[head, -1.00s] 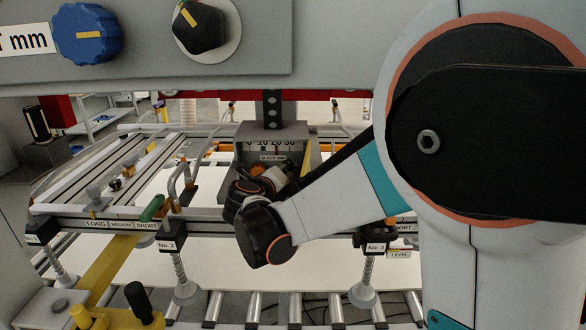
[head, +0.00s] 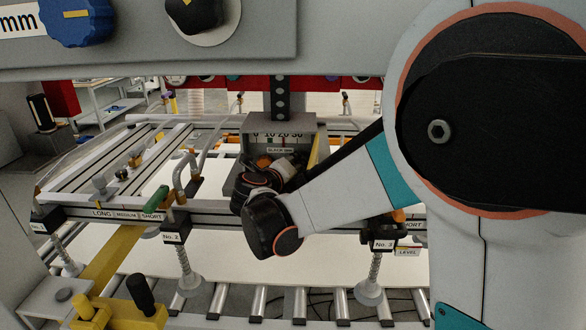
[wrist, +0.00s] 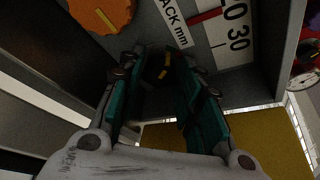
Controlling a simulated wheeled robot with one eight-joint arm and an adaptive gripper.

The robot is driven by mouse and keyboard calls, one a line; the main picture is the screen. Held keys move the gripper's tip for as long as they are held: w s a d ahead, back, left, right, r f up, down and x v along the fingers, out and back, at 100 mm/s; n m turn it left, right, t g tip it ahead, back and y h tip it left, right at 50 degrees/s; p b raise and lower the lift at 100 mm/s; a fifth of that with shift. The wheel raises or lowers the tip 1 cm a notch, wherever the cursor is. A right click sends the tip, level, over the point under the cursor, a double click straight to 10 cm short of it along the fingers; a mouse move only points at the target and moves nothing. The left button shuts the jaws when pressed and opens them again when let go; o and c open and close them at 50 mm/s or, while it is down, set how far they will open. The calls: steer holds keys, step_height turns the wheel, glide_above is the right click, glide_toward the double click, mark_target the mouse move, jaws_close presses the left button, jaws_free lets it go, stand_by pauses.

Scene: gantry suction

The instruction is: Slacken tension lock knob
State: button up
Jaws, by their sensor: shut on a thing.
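A black knob (wrist: 158,68) with a yellow mark sits between my fingertips in the wrist view; I take it to be the tension lock knob. My gripper (wrist: 160,75), with teal finger pads, is closed around it on both sides. The knob is on a grey box (head: 310,125) with a slack scale, which hangs over the frame's middle in the head view. There my own arm hides the knob and the fingertips. An orange knob (wrist: 100,12) is up and left of my fingers. The slack scale (wrist: 215,25) is up and right of them.
A grey panel with a blue knob (head: 75,20) and a black knob (head: 195,12) spans the top of the head view. A grey rail with a No. 2 cup (head: 183,270) and a No. 3 cup (head: 372,280) runs below the box. A yellow surface (wrist: 265,140) lies below my fingers.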

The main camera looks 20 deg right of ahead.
steer(key=n+b, duration=0.1)
steer(key=n+h+b, duration=0.1)
steer(key=shift+a+f+n+b, duration=0.1)
steer(key=shift+f+n+b, duration=0.2)
steer(key=shift+f+b, duration=0.1)
steer(key=shift+n+t+h+b, duration=0.5)
steer(key=shift+n+h+b, duration=0.2)
steer(key=shift+n+b, duration=0.5)
steer(key=o, duration=0.8)
steer(key=shift+c, duration=0.2)
steer(key=shift+a+r, duration=0.1)
steer(key=shift+v, duration=3.7)
